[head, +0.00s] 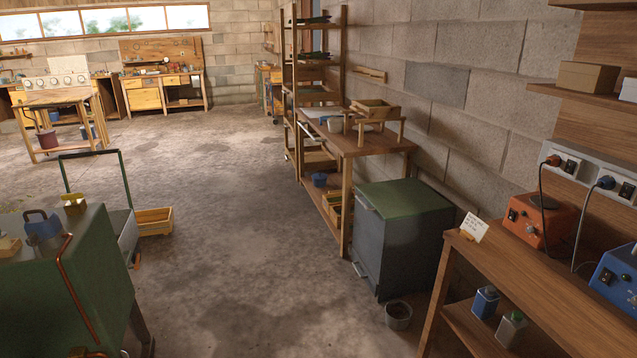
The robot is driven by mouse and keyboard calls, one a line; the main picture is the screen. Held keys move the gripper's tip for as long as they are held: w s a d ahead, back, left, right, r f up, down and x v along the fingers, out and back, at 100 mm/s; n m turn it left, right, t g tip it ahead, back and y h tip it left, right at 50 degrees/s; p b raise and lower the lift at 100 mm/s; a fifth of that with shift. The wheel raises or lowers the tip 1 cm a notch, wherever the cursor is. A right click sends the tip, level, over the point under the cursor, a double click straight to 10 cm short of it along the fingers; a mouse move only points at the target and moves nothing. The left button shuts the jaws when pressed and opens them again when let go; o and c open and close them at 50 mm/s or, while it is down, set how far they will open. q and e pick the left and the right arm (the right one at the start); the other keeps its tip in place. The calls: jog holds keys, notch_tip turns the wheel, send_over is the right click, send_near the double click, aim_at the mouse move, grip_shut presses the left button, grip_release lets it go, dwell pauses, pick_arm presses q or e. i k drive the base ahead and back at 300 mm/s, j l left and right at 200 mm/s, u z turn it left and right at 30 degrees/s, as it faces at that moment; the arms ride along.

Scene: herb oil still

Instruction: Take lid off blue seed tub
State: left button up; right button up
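I cannot pick out a blue seed tub with certainty. A small blue container (319,180) sits on the lower shelf of the wooden bench along the right wall; it is too small to tell whether it has a lid. Another blue vessel with a dark handle (42,228) stands on the green cabinet at the left front. Neither of my grippers is in view.
Open concrete floor (235,250) runs down the middle. A green-topped grey bin (405,235) and small pot (398,315) stand at right, beside a wooden bench (540,290) with an orange device (540,222). A trolley handle (122,180) and wooden crate (154,221) stand at left.

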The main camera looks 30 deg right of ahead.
aim_at(317, 184)
jog(key=i+l+z, duration=0.25)
jog(key=i, duration=0.6)
jog(key=i+j+z, duration=0.1)
jog(key=i+z, duration=0.15)
jog(key=i, duration=4.9)
jog(key=i+z, duration=0.3)
jog(key=i, duration=0.15)
jog(key=i+j+z, duration=0.25)
jog(key=i, duration=0.2)
jog(key=i+j+z, duration=0.3)
jog(key=i, duration=0.15)
jog(key=i+j+z, duration=0.25)
jog(key=i, duration=0.15)
